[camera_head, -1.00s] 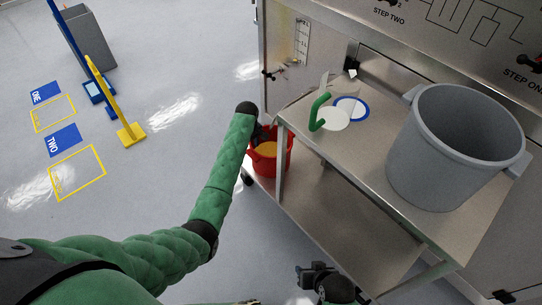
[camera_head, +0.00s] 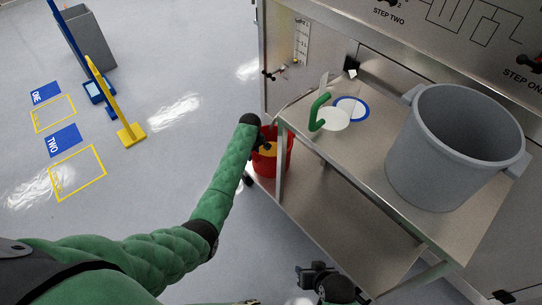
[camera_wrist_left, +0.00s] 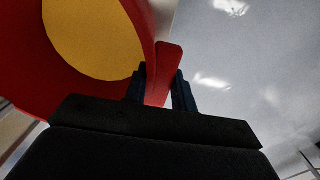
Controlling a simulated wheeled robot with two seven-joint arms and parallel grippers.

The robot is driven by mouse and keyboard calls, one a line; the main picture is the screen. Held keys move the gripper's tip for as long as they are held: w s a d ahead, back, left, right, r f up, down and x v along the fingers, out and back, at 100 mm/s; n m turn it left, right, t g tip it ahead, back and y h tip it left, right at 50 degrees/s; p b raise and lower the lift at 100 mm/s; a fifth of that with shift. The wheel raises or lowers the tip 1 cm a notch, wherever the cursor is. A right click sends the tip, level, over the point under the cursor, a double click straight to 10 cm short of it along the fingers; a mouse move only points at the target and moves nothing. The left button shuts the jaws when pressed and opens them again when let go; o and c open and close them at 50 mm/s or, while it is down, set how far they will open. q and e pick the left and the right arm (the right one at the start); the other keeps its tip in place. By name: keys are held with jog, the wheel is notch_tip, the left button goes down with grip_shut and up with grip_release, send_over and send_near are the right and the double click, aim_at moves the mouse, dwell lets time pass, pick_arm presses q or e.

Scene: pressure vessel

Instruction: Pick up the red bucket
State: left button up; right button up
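The red bucket (camera_head: 284,158), with a yellow inside, stands at the left end of the steel cart, partly hidden by a cart leg and my left arm. It fills the upper left of the left wrist view (camera_wrist_left: 100,92). My left gripper (camera_head: 263,144) is at the bucket's near upper edge. In the left wrist view its two dark fingers (camera_wrist_left: 160,88) stand apart, with a red projecting part of the bucket between them. Grey floor shows beside the right finger, so the grip looks open. My right gripper (camera_head: 312,274) is low in the head view, away from the bucket; its fingers are unclear.
The steel cart (camera_head: 395,180) carries a large grey pot (camera_head: 440,165), a green-handled item (camera_head: 318,112) and a blue-rimmed disc (camera_head: 358,108). A panelled steel cabinet (camera_head: 420,40) stands behind. Floor to the left is open, with a yellow stand (camera_head: 132,134) and grey bin (camera_head: 88,38) further off.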

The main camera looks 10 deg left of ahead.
pick_arm(q)
grip_shut()
jog(key=shift+r, duration=0.15)
